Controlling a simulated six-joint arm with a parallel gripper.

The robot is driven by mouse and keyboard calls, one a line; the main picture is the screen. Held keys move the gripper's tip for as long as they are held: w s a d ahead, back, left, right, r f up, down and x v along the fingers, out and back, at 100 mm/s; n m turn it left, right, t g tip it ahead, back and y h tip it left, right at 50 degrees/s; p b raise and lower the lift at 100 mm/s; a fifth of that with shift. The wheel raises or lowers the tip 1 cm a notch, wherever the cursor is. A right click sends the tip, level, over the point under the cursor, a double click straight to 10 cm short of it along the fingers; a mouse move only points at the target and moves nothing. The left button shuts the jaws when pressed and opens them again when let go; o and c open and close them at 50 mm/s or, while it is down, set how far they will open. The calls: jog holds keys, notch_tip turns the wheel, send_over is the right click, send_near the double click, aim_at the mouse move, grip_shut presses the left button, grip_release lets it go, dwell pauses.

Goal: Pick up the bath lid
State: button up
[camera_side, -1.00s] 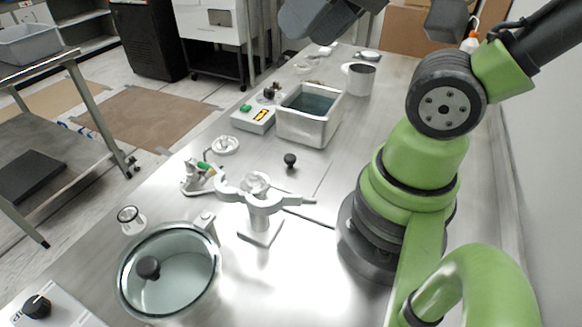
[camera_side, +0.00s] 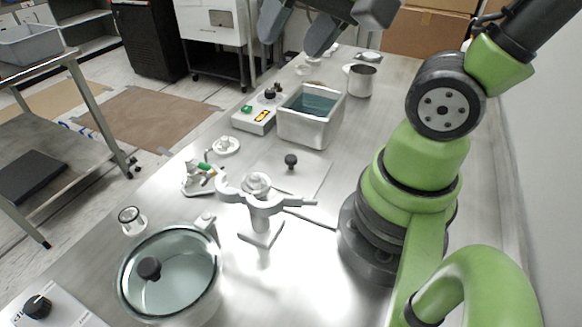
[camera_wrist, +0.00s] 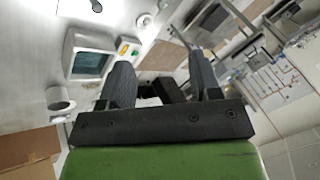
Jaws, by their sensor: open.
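The bath lid is a flat, square, shiny plate (camera_side: 312,174) with a black round knob (camera_side: 291,160), lying on the metal bench in front of the bath. Its knob also shows at the top edge of the wrist view (camera_wrist: 96,6). The water bath (camera_side: 310,136) is a white rectangular tub, uncovered, with bluish water inside; the wrist view shows it too (camera_wrist: 70,55). My gripper (camera_side: 292,44) is open and empty, high above the bench near the bath. Its two dark fingers stand apart in the wrist view (camera_wrist: 161,62).
A control box (camera_side: 254,120) stands left of the bath and a metal cup (camera_side: 361,81) behind it. A clamp stand (camera_side: 262,228) stands in front of the lid. A glass pot with a knobbed lid (camera_side: 183,276) is at the lower left.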

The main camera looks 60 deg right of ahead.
jog(key=w+d+f+m+g, duration=0.2)
jog(key=d+f+m, duration=0.1)
jog(key=f+m, duration=0.3)
jog(key=w+d+f+m+g, duration=0.1)
jog(key=d+f+m+g, duration=0.1)
jog(key=f+m, duration=0.4)
jog(key=w+d+f+m+g+h, duration=0.1)
jog(key=w+d+f+m+g, duration=0.1)
jog(key=d+f+m, duration=0.2)
jog(key=shift+w+d+f+m, duration=0.1)
jog(key=shift+w+f+m, duration=0.05)
jog(key=shift+f+m, duration=0.55)
jog(key=shift+w+d+f+m, duration=0.1)
jog(key=shift+w+f+m, duration=0.05)
jog(key=shift+f+m, duration=0.55)
send_over(291, 158)
jog(key=f, duration=0.4)
jog(key=shift+w+f, duration=0.1)
jog(key=shift+w, duration=0.1)
jog(key=shift+s+f, duration=0.15)
jog(key=shift+f, duration=2.75)
jog(key=c, duration=1.1)
